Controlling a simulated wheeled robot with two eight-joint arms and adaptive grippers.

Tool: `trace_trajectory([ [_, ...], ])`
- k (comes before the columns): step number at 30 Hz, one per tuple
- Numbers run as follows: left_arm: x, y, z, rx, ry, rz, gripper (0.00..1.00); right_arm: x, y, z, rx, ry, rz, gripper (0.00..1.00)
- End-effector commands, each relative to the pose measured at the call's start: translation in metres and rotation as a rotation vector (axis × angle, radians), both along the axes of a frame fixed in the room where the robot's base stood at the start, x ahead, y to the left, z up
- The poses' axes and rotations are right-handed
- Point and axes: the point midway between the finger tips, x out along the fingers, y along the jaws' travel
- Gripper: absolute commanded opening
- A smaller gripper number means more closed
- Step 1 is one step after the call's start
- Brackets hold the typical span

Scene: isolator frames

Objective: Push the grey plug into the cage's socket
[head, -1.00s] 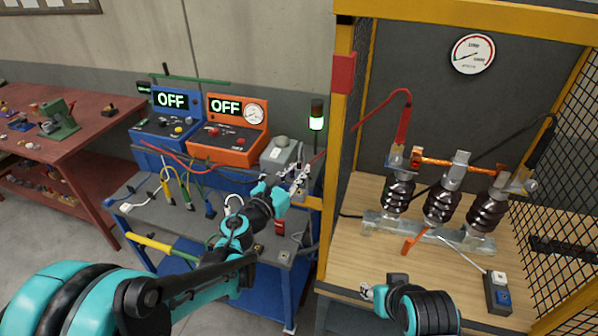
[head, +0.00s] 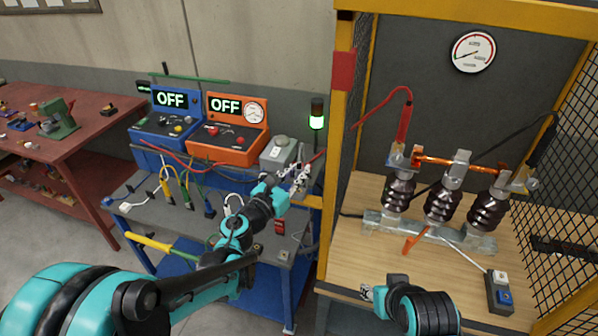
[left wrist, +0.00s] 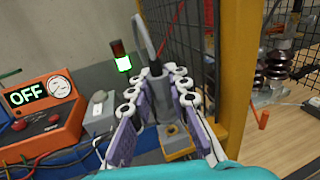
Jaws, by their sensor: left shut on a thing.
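My left gripper (head: 299,178) is beside the cage's yellow front post, above the grey cart. In the left wrist view its two linked fingers (left wrist: 157,100) are shut on the grey plug (left wrist: 156,72), which stands upright with a grey cable rising from its top. Below the plug, a small grey socket block (left wrist: 174,134) with a dark round opening sits on a yellow bracket (left wrist: 178,152) at the post. The plug's lower end is partly hidden, and I cannot tell whether it touches the socket. My right gripper (head: 368,292) is low by the cage's wooden floor; its opening is unclear.
A blue OFF unit (head: 168,128), an orange OFF unit (head: 228,130) and a grey box (head: 280,153) stand on the cart. A signal lamp (head: 317,115) is behind. Mesh and the yellow post (head: 337,150) border the gripper. Black insulators (head: 438,205) stand inside the cage.

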Motion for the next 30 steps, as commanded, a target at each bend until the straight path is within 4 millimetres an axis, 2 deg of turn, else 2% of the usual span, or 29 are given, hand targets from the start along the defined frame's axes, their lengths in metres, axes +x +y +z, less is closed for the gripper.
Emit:
trace_trajectory([
  [26, 0.0, 0.0, -0.023, 0.0, 0.0, 0.0, 0.0, 0.0, 0.0, -0.022, 0.0, 0.0, 0.0, 0.4],
  [27, 0.0, 0.0, -0.022, 0.0, 0.0, 0.0, 0.27, 0.0, 0.0, -0.021, 0.0, 0.0, 0.0, 0.4],
  [29, 0.0, 0.0, -0.021, 0.0, 0.0, 0.0, 0.41, 0.0, 0.0, -0.02, 0.0, 0.0, 0.0, 0.4],
  [30, 0.0, 0.0, -0.021, 0.0, 0.0, 0.0, 0.41, 0.0, 0.0, -0.02, 0.0, 0.0, 0.0, 0.4],
])
